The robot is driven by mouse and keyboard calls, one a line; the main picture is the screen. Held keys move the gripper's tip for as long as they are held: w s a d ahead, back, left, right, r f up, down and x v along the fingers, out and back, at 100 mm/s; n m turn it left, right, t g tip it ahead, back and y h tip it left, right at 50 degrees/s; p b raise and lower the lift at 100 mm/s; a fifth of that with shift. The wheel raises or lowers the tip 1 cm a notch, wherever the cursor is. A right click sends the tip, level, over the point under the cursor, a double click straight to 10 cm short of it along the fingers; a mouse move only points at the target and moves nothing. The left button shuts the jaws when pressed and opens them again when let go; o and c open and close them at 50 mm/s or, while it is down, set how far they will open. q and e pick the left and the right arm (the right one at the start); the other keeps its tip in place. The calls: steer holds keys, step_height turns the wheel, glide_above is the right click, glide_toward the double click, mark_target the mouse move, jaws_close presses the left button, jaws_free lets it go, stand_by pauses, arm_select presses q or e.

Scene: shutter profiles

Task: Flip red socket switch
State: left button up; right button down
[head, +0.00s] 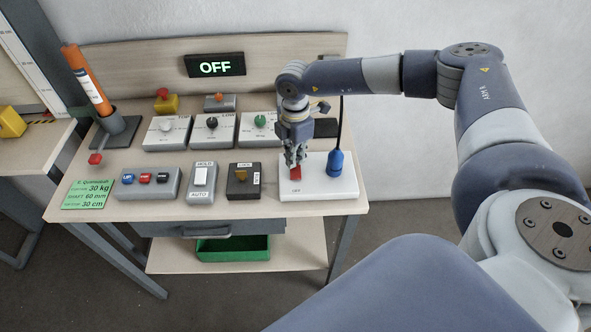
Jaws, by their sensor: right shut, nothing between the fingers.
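The red socket switch (296,174) sits at the left part of the white socket box (317,192), at the right end of the workbench. A blue plug (335,163) with a dark cable stands in the same box, right of the switch. My right gripper (293,164) points down directly above the red switch, with its fingers shut and empty. The fingertips are at or just above the switch and cover part of it; I cannot tell whether they touch it. My left gripper is not in view.
The display (215,65) reads OFF. Left of the socket box are a key switch box (243,190), a HOLD/AUTO rocker box (201,192) and a button box (148,192). Several knob boxes stand behind. An orange cylinder (86,80) leans at the far left. A green bin (232,250) is on the lower shelf.

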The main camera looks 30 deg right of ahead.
steer(key=shift+s+f+b, duration=0.1)
steer(key=shift+f+b, duration=0.4)
steer(key=shift+f, duration=0.2)
stand_by(0.3)
steer(key=shift+r+p, duration=2.65)
steer(key=shift+r, duration=0.9)
steer(key=shift+f, duration=0.1)
